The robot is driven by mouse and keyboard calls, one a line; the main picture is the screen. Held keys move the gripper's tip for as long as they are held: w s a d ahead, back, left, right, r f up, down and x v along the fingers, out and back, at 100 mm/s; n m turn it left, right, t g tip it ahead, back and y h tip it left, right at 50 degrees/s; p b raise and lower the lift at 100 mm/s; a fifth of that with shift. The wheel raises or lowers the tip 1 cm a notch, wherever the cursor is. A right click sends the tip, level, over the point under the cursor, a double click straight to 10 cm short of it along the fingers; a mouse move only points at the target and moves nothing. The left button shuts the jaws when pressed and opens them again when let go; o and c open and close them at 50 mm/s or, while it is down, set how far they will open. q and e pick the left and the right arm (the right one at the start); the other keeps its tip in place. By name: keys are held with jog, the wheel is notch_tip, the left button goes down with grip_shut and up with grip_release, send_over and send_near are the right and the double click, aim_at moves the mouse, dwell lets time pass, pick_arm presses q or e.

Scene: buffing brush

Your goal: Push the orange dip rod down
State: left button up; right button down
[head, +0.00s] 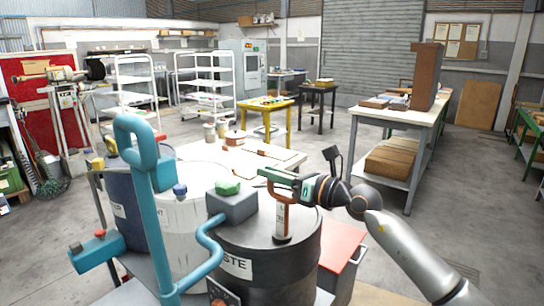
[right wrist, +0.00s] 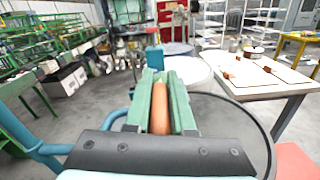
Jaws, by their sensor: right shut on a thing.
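The orange dip rod (right wrist: 161,108) shows in the right wrist view as an orange-brown bar between the green fingers of my right gripper (right wrist: 160,92). My right gripper (head: 284,179) is shut on it in the head view, above the dark drum (head: 268,262) whose label ends in "STE". Below the fingers, a pale upright piece with orange edges (head: 282,222) reaches down to the drum's lid. I cannot tell how far the rod goes into the drum. My left gripper is not in view.
A teal pipe frame (head: 155,215) rises left of the drum, close to it. A grey box with a green top (head: 232,204) sits by the lid.

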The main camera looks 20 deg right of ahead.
aim_at(277, 210)
notch_tip(277, 210, down, 8)
jog(key=b, duration=0.3)
jog(key=shift+a, duration=0.1)
jog(key=shift+s+f+b, duration=0.1)
jog(key=shift+f+b, duration=0.4)
jog(key=shift+f, duration=0.2)
jog(key=shift+a+f, duration=0.1)
jog(key=c, duration=1.1)
grip_release()
jog(key=shift+o, duration=1.5)
jog(key=shift+r, duration=0.2)
